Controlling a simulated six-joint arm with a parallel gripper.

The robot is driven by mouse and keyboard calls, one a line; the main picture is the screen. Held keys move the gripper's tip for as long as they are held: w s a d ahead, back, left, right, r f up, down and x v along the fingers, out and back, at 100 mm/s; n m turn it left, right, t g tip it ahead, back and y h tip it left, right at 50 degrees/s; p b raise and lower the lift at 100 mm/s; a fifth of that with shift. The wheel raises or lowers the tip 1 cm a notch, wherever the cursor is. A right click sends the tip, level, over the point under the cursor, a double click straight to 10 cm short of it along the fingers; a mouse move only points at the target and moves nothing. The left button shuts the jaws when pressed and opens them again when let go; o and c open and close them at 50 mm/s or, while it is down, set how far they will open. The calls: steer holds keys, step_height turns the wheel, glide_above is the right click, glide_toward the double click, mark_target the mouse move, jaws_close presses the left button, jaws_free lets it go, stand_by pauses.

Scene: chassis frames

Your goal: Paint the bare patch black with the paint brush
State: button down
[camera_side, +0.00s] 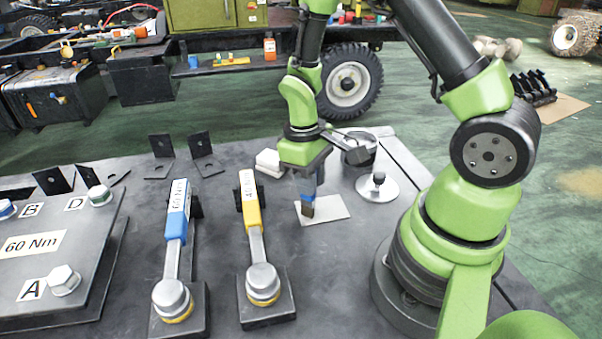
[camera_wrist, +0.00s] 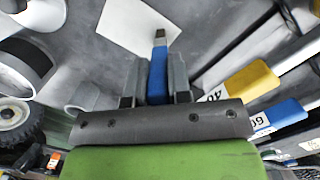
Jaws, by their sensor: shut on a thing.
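The bare patch (camera_side: 335,207) is a pale, flat rectangle on the dark bench top, and it also shows at the top of the wrist view (camera_wrist: 125,22). Its visible surface looks pale all over. My gripper (camera_side: 311,178) points down over it, shut on the paint brush (camera_side: 308,203). The brush has a blue handle (camera_wrist: 157,72), held between the two grey fingers in the wrist view (camera_wrist: 158,82). Its dark tip points down at the patch, over the left part in the side view. I cannot tell whether the tip touches the surface.
A dark round pot (camera_side: 359,152) and a pale disc with a knob (camera_side: 377,188) stand close right of the patch. A white block (camera_side: 268,163) lies behind left. Yellow (camera_side: 250,205) and blue (camera_side: 178,212) torque wrenches, brackets and a bolted plate (camera_side: 60,245) occupy the left.

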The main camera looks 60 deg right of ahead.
steer(key=shift+s+d+f, duration=0.1)
steer(key=shift+s+d, duration=1.3)
steer(key=shift+d, duration=0.05)
steer(key=shift+s+d, duration=1.35)
steer(key=shift+d, duration=0.05)
steer(key=shift+s+d, duration=0.25)
steer(key=shift+s, duration=0.05)
steer(key=shift+w+d, duration=0.25)
steer(key=shift+w, duration=0.1)
steer(key=shift+w+d, duration=0.1)
steer(key=shift+w, duration=0.15)
steer(key=w+a, duration=0.2)
steer(key=a, duration=0.1)
steer(key=shift+w, duration=0.4)
steer(key=shift+w+a, duration=2.1)
steer(key=shift+w+d, duration=0.1)
steer(key=shift+w, duration=0.2)
steer(key=shift+w+d, duration=0.25)
steer(key=shift+d, duration=0.05)
steer(key=shift+s+d, duration=3.7)
steer(key=shift+s, duration=0.05)
step_height(320, 180, up, 8)
